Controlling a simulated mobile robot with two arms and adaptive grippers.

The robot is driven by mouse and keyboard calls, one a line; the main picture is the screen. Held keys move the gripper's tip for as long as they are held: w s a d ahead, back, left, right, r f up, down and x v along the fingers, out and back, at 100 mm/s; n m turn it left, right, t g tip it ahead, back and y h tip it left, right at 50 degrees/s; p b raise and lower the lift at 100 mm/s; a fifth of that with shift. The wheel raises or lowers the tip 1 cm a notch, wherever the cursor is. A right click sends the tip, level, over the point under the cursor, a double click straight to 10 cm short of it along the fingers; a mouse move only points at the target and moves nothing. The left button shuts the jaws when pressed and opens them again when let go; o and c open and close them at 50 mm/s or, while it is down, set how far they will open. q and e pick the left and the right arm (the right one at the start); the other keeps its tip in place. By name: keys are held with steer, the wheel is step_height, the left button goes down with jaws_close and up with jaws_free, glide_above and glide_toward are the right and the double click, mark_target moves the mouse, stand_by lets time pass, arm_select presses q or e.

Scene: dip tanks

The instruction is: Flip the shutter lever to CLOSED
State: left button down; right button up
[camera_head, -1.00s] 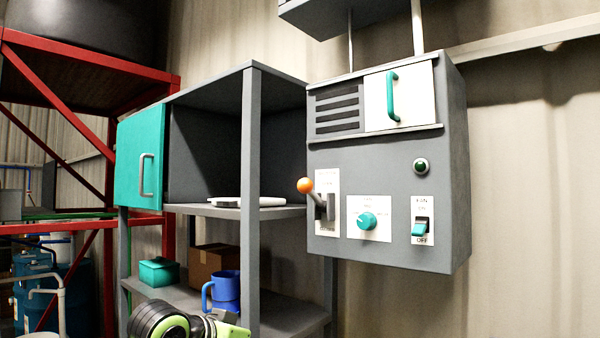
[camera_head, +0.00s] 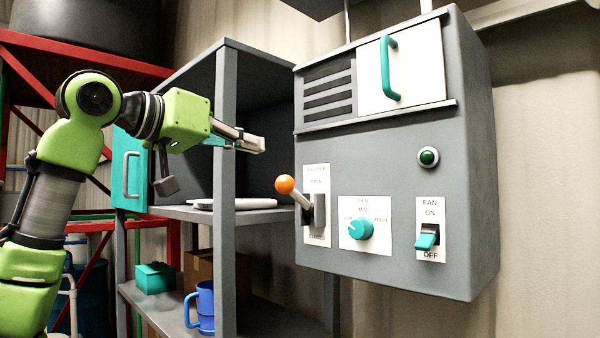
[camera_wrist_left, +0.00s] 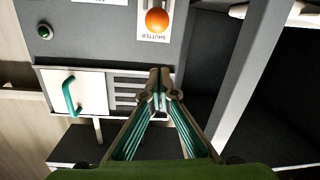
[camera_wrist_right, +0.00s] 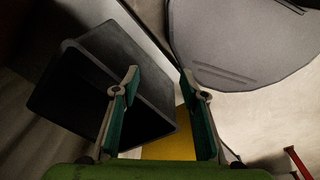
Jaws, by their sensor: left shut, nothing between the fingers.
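The shutter lever, with its orange ball (camera_head: 285,184), sticks out from a grey pivot (camera_head: 319,210) on the lower left of the control box. Its ball is at about the height of the OPEN label and above the CLOSED label at the plate's bottom. The ball also shows in the left wrist view (camera_wrist_left: 157,20), by the SHUTTER label. My left gripper (camera_head: 262,146) is shut and empty, up and left of the ball and apart from it. My right gripper (camera_wrist_right: 160,75) shows only in its wrist view; its fingers are apart with nothing between them.
The grey control box (camera_head: 390,130) also bears a teal knob (camera_head: 360,229), a fan switch (camera_head: 427,238), a green button (camera_head: 428,157) and a vent with a white sliding door (camera_head: 410,75). A grey shelf (camera_head: 226,160) stands close on its left.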

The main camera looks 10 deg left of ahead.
steer(key=s+a, duration=0.3)
steer(key=s, duration=0.1)
arm_select(q)
steer(key=p, duration=0.6)
glide_above(297, 196)
steer(key=s+a, duration=0.1)
steer(key=a, duration=0.2)
steer(key=shift+r, duration=0.15)
step_height(297, 196, down, 2)
steer(key=shift+s+d+f, duration=0.1)
steer(key=shift+s, duration=0.05)
steer(key=shift+s+a+f, duration=0.3)
steer(key=shift+s+f, duration=0.35)
steer(key=shift+f, duration=0.25)
steer(key=shift+d+f, duration=0.1)
arm_select(e)
step_height(297, 196, up, 6)
steer(key=w+d, duration=0.1)
steer(key=shift+w+d+r, duration=0.25)
steer(key=shift+d, duration=0.05)
arm_select(q)
steer(key=shift+d, duration=0.1)
arm_select(e)
steer(key=shift+a, duration=0.1)
